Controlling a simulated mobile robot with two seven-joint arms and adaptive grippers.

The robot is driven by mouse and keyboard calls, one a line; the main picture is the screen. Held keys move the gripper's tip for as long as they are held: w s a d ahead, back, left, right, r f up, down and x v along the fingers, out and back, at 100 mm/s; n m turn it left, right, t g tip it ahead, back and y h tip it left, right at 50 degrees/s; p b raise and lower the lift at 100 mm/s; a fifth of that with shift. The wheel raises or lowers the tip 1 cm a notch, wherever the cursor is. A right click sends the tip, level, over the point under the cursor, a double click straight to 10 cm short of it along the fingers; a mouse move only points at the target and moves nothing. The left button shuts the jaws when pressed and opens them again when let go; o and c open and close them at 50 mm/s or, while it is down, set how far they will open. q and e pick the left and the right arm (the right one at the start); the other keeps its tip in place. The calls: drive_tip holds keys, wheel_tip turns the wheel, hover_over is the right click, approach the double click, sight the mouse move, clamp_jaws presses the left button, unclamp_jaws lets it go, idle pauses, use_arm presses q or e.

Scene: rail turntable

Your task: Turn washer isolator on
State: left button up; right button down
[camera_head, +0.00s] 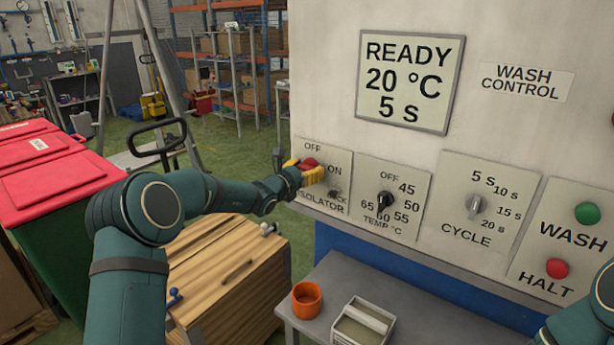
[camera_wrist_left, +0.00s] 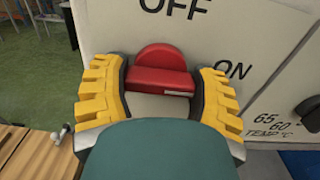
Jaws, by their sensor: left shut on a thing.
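The washer isolator is a red knob (camera_head: 309,163) on a pale plate marked OFF, ON, LOCK and ISOLATOR, at the left end of the wash control panel. My left gripper (camera_head: 303,173), with yellow fingers, is shut on this knob. In the left wrist view the red knob (camera_wrist_left: 160,70) sits between the two fingers of the left gripper (camera_wrist_left: 160,85). OFF is above the knob and ON to its right. The fingers hide part of the dial, so I cannot tell surely which mark it points at. My right gripper is out of view.
A display (camera_head: 409,82) reads READY, 20 °C, 5 s. A temperature knob (camera_head: 385,201), cycle knob (camera_head: 477,206), green WASH button (camera_head: 587,213) and red HALT button (camera_head: 557,268) lie to the right. Below are an orange cup (camera_head: 307,300), a tray (camera_head: 363,327) and a wooden cabinet (camera_head: 225,270).

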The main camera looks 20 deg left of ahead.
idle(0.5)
use_arm(q)
drive_tip(key=o, duration=1.2)
drive_tip(key=shift+s, duration=0.1)
drive_tip(key=v, duration=1.2)
